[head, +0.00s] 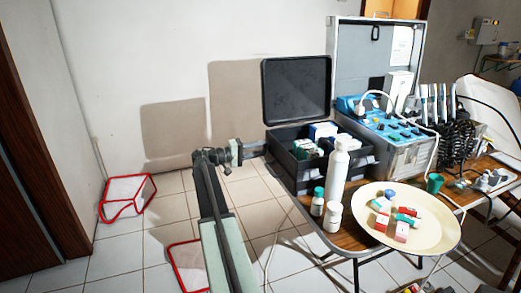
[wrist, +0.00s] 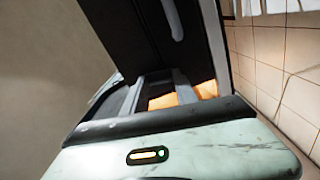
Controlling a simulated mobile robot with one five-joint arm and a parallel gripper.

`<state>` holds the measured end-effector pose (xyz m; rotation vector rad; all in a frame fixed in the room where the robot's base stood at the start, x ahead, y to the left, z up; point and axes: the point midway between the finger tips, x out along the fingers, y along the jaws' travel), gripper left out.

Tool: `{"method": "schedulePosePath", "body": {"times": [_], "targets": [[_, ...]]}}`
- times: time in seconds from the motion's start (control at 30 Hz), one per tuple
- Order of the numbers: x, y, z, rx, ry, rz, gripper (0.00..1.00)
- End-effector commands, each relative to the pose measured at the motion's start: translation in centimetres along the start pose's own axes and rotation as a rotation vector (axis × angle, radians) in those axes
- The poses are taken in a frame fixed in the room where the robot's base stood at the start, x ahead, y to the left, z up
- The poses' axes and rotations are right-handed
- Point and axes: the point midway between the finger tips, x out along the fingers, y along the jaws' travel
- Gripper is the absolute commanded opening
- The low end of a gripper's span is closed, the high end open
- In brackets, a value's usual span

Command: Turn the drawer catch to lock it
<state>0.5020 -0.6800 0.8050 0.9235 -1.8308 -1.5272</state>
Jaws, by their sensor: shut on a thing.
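My gripper (head: 256,148) reaches in from the left to the near left side of a black open case (head: 360,178) on the table. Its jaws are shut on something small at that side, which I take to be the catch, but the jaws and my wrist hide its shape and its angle. In the wrist view my gripper (wrist: 180,92) shows dark fingers above its pale green body, against a black surface (wrist: 125,35) of the case. A light grey rounded strip (wrist: 172,18) lies on that surface; I cannot tell what it is.
The case's lid (head: 296,88) stands up. A white bottle (head: 337,170), small jars (head: 318,202) and a cream tray (head: 440,235) with small boxes stand on the table close to my arm. A red-edged white bin (head: 126,196) is on the floor at left.

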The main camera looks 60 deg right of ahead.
Motion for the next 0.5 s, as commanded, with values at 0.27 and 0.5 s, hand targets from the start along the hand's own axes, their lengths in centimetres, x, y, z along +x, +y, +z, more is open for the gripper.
{"method": "schedulePosePath", "body": {"times": [0.27, 0.5], "targets": [[-0.19, -0.12, 0.11, -0.138, -0.002, -0.004, 0.00], [-0.19, -0.13, 0.11, -0.189, -0.002, -0.004, 0.00]]}}
